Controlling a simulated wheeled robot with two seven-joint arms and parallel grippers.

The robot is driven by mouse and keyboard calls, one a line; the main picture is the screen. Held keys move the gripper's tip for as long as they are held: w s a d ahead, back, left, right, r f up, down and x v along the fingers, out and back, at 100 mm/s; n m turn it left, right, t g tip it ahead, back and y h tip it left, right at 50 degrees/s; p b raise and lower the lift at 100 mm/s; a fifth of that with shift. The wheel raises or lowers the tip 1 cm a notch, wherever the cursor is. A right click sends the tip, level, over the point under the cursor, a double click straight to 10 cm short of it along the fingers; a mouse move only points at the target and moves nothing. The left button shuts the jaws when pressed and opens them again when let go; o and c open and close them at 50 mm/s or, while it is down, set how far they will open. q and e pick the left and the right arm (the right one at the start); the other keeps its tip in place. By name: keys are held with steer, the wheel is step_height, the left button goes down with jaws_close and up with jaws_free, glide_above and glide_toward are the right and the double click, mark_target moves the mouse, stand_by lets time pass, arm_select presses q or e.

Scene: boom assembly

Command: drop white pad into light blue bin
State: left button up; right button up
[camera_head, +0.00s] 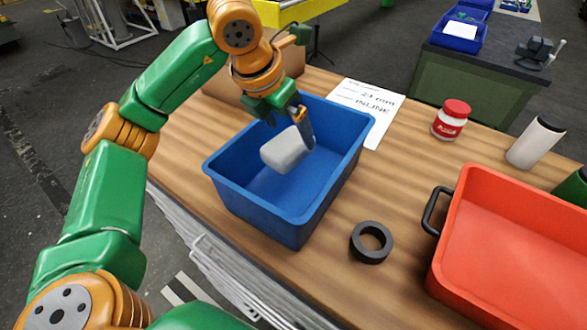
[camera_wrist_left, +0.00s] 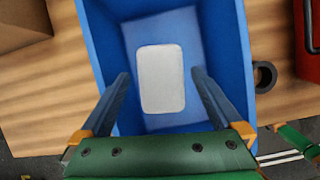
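The white pad (camera_head: 287,150) is a pale rounded block, tilted in the head view, inside the outline of the blue bin (camera_head: 252,205). My left gripper (camera_head: 298,134) points down into the bin from above, with the pad at its fingertips. In the left wrist view the pad (camera_wrist_left: 161,80) lies between the two fingers, with a gap on each side, so the gripper is open. The blue bin (camera_wrist_left: 232,60) surrounds it there. I cannot tell whether the pad touches the bin floor. My right gripper is not in view.
A black ring (camera_head: 371,242) lies right of the bin, with a red bin (camera_head: 450,235) beyond it. A red-lidded jar (camera_head: 451,119), a white cylinder (camera_head: 535,143) and a paper sheet (camera_head: 374,97) are farther back. A brown box (camera_head: 225,88) stands behind the bin.

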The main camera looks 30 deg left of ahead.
arm_select(q)
steer(key=v, duration=0.7)
steer(key=shift+s+r, duration=0.1)
steer(key=shift+s, duration=0.15)
steer(key=shift+w, duration=0.15)
